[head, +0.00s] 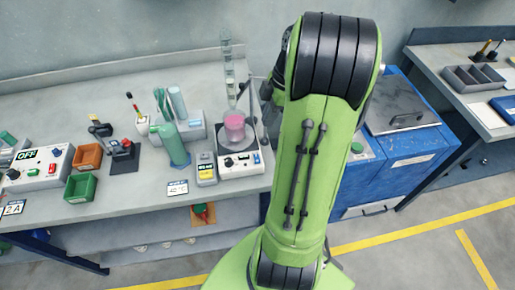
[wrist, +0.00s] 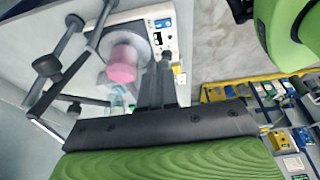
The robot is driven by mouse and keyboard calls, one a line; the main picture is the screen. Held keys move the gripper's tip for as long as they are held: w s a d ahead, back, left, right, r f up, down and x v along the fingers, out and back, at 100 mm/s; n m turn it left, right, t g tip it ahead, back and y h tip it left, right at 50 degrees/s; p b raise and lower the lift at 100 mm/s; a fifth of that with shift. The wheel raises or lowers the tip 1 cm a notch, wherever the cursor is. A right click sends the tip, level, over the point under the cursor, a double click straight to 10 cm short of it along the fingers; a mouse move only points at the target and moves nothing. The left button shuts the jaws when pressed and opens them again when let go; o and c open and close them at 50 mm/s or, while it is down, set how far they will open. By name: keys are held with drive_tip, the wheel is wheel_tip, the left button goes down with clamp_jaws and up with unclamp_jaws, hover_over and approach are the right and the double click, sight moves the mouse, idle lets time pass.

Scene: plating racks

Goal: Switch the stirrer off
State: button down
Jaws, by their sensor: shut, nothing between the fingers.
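The stirrer (head: 240,170) is a white box on the bench with a round plate and a beaker of pink liquid (head: 234,127) on it. Its front panel has a dark knob (head: 228,161) and a small red mark near the right end. In the wrist view the stirrer's panel (wrist: 161,32) shows a blue patch and a dark display, with the pink beaker (wrist: 122,64) to its left. My gripper (wrist: 167,58) is shut and empty, its fingertips overlapping the panel's lower end in that view. Contact cannot be told. In the head view my green arm hides the fingers.
A stand with a rod and clamps (wrist: 48,66) is beside the beaker. Left of the stirrer are a small yellow-and-grey device (head: 206,170), a green bottle (head: 172,147) and a box reading OFF (head: 40,168). A blue cabinet (head: 405,150) is to the right.

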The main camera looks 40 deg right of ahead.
sight(255, 156)
drive_tip(key=b+x, duration=0.1)
drive_tip(key=x, duration=0.8)
drive_tip(key=d+b+x, duration=0.1)
drive_tip(key=x, duration=0.4)
drive_tip(key=shift+s+f+b, duration=0.1)
drive_tip(key=shift+s+b, duration=0.25)
